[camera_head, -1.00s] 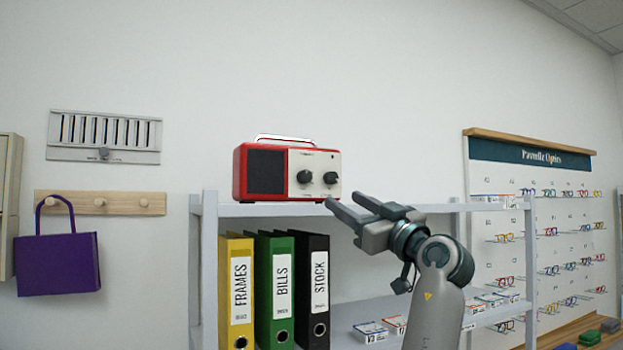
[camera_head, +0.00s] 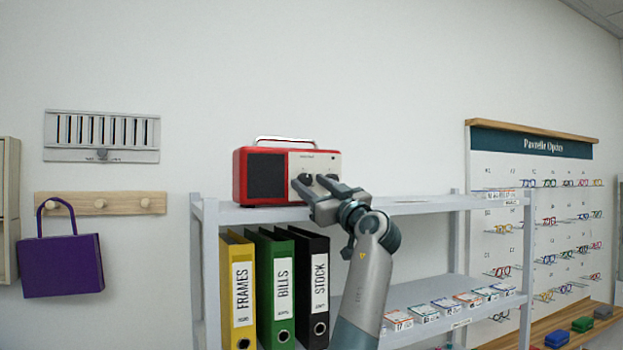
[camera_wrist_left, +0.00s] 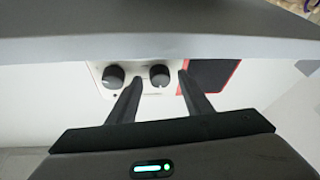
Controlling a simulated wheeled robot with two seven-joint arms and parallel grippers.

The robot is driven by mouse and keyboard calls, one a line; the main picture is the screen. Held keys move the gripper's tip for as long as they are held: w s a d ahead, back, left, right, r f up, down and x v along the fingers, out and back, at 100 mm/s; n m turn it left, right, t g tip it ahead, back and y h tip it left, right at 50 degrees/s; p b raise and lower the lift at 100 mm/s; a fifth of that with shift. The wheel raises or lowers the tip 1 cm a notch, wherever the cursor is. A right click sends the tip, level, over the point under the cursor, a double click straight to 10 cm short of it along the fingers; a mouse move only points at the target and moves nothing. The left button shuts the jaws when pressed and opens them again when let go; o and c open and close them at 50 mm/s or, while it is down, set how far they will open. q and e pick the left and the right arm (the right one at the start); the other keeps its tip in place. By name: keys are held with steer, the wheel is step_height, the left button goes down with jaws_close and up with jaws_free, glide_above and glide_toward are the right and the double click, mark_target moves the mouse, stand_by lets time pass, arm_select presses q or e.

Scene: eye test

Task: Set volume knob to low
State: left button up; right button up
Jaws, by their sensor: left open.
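A red radio (camera_head: 243,177) with a dark speaker grille and a pale front panel stands on the top shelf. Its left knob (camera_head: 305,178) and right knob (camera_head: 332,178) are partly covered by my gripper; their labels are too small to read. My left gripper (camera_head: 308,183) is open in front of the panel. In the left wrist view, turned upside down, the fingers (camera_wrist_left: 160,92) lie on either side of the knob nearer the grille (camera_wrist_left: 159,76); contact cannot be told. The other knob (camera_wrist_left: 113,77) lies outside them. My right gripper is not in view.
The radio stands on a grey shelf unit (camera_head: 425,207), whose top edge is close to my gripper. Yellow (camera_head: 238,300), green (camera_head: 277,300) and black (camera_head: 313,270) binders stand below. The top shelf right of the radio is clear. A purple bag (camera_head: 62,266) hangs left.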

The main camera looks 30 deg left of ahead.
arm_select(q)
steer(key=shift+w+a, duration=0.1)
steer(key=shift+a, duration=0.05)
steer(key=c, duration=1)
steer(key=shift+c, duration=0.2)
